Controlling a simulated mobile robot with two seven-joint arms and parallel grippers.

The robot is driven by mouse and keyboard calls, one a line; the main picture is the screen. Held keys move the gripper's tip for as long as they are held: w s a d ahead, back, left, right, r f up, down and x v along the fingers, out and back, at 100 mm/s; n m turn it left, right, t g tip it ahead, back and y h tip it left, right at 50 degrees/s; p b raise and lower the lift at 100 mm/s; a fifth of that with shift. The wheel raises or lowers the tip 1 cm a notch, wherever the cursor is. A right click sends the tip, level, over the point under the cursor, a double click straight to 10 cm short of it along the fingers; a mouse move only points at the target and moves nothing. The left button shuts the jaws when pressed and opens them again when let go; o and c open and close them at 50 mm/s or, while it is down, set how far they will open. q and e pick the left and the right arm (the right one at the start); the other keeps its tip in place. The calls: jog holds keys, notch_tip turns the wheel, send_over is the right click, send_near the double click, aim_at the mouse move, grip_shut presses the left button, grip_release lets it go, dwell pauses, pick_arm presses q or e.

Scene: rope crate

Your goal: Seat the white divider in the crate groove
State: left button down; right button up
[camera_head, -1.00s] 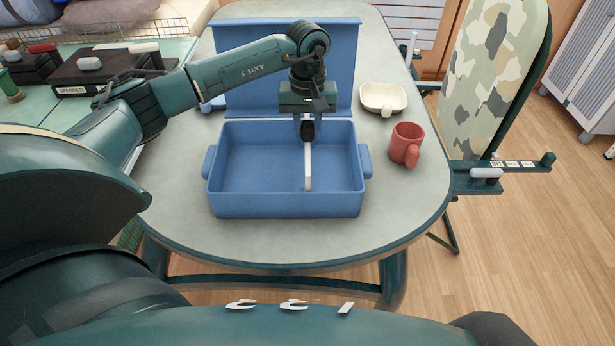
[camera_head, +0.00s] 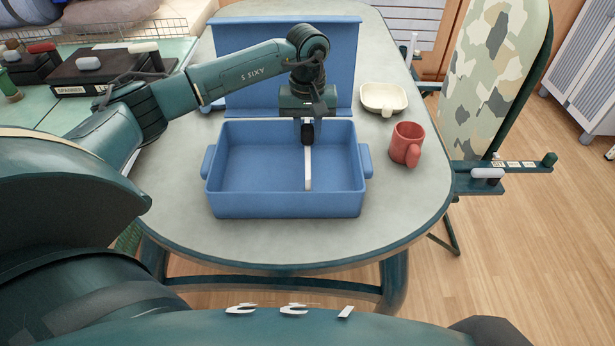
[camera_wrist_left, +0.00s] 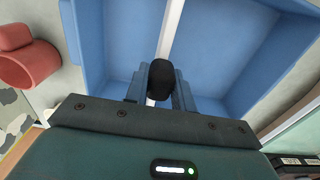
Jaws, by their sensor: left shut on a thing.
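The blue crate (camera_head: 285,208) stands on the table with its lid raised behind it. The white divider (camera_head: 308,170) shows as a thin upright strip inside the crate, right of its middle, running front to back. My left gripper (camera_head: 307,138) is over the back part of the crate, shut on the divider. In the left wrist view the divider (camera_wrist_left: 172,28) runs away from the fingers (camera_wrist_left: 160,85) between the crate walls. Whether its lower edge sits in a groove is hidden. My right gripper is not in view.
A red mug (camera_head: 406,145) stands right of the crate, and a cream dish (camera_head: 383,98) is behind it. The grey table (camera_head: 415,210) is clear in front of and left of the crate. A camouflage ironing board (camera_head: 495,75) stands beyond the table's right edge.

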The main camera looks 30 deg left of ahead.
aim_at(308, 144)
pick_arm(q)
jog(key=shift+f+b, duration=1.3)
jog(key=shift+f, duration=0.5)
dwell(1.1)
jog(key=c, duration=1.1)
grip_release()
jog(key=shift+r, duration=0.1)
notch_tip(308, 144, up, 13)
